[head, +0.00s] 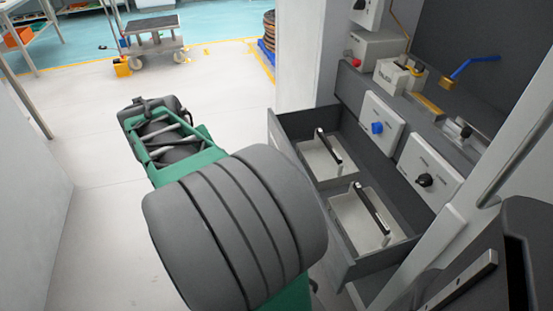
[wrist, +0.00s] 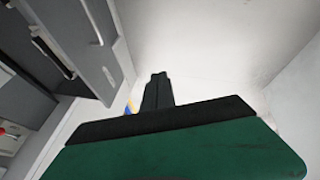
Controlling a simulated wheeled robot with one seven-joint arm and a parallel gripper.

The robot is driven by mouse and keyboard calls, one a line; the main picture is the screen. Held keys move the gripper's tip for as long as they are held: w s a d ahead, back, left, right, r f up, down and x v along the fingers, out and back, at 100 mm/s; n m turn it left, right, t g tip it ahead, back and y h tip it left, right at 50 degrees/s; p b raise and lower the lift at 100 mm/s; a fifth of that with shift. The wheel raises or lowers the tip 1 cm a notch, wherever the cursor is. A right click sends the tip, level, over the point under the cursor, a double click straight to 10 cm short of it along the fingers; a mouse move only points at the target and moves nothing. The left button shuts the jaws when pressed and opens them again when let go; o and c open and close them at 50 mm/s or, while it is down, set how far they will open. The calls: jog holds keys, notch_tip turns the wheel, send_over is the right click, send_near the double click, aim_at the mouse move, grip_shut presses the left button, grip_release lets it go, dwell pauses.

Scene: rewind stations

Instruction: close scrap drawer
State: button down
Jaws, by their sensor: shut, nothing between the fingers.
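A dark grey drawer (head: 345,268) stands pulled out of the grey unit on the right in the head view. Two light grey panels with dark bar handles show within its frame. In the wrist view, grey panels with bar handles (wrist: 52,52) show at the upper left, but I cannot tell exactly which part of the unit they are. My gripper (wrist: 157,78) is shut and empty, its dark fingers together over pale floor. It is apart from the handles. In the head view my arm reaches forward to the left of the drawer, and the fingertips cannot be made out.
The grey unit carries a panel with a blue knob (head: 377,128), a panel with a black knob (head: 424,180) and a blue-handled tool (head: 470,66). A wheeled cart (head: 153,40) stands far back. White floor (head: 95,215) is clear left of my arm, up to a pale wall.

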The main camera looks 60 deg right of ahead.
jog(key=s+d+f+m+g+h+b, duration=0.15)
jog(key=s+d, duration=0.25)
jog(key=d, duration=0.4)
jog(key=s+d+m+g+h+b, duration=0.15)
jog(key=s+d, duration=0.25)
jog(key=d, duration=0.4)
jog(key=s+r+b+x, duration=0.1)
jog(key=s+b+x, duration=0.1)
jog(key=x, duration=0.9)
jog(key=shift+d+m+y+b, duration=0.3)
jog(key=shift+d+b, duration=0.05)
jog(key=shift+b, duration=0.05)
